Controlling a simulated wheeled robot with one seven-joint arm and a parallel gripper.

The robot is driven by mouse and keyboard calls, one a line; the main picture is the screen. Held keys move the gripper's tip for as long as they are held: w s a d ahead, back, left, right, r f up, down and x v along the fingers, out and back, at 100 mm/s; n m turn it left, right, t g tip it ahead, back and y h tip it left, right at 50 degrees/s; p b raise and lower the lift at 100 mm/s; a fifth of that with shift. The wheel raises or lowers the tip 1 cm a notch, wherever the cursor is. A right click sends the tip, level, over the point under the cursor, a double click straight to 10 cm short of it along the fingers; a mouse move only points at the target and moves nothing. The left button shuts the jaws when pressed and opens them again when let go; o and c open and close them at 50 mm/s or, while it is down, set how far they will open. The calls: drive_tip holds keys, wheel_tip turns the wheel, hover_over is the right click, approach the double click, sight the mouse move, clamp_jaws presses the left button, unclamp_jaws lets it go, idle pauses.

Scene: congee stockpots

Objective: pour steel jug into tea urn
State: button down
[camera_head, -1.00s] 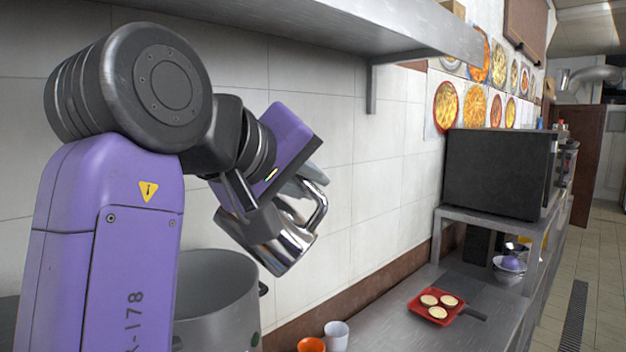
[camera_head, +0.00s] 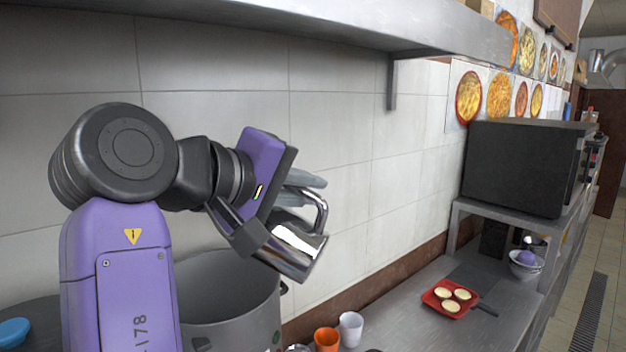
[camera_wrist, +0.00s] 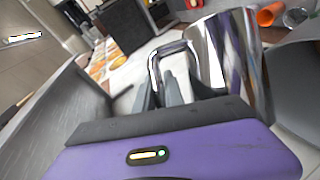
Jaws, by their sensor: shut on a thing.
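The steel jug (camera_head: 295,250) is held in the air in front of the tiled wall, tilted, above and to the right of a large grey pot. My gripper (camera_head: 303,185) is shut on the jug's handle. In the wrist view the shiny jug (camera_wrist: 232,60) fills the upper right, and my gripper (camera_wrist: 172,88) meets its handle. The large grey pot (camera_head: 225,310) is open at the top and stands below my arm. I cannot tell whether it is the tea urn. The jug's contents are hidden.
An orange cup (camera_head: 326,340) and a white cup (camera_head: 351,328) stand beside the pot. A red pan (camera_head: 452,300) with pale rounds lies on the steel counter (camera_head: 400,310). A black oven (camera_head: 525,168) stands at right. A steel shelf (camera_head: 300,22) overhangs the wall. A blue lid-like thing (camera_head: 14,332) is at lower left.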

drive_tip(key=shift+w+a+r+n+h+p, duration=0.35)
drive_tip(key=shift+a+n+p, duration=0.2)
drive_tip(key=shift+p, duration=0.4)
drive_tip(key=shift+a+f, duration=0.15)
drive_tip(key=shift+a, duration=0.05)
drive_tip(key=shift+w+a+n+h, duration=0.35)
drive_tip(key=shift+a+n+h, duration=0.1)
drive_tip(key=shift+a, duration=0.2)
drive_tip(key=shift+w+a+r+n+h, duration=0.25)
drive_tip(key=shift+w+a+n+h, duration=0.25)
drive_tip(key=shift+a, duration=0.45)
drive_tip(key=shift+w+a+r+n+h, duration=0.25)
drive_tip(key=shift+w+a+n, duration=0.2)
drive_tip(key=shift+a+n, duration=0.35)
drive_tip(key=shift+w+a+r+n+h, duration=0.2)
drive_tip(key=shift+w+a+n+h, duration=0.25)
drive_tip(key=shift+a, duration=0.6)
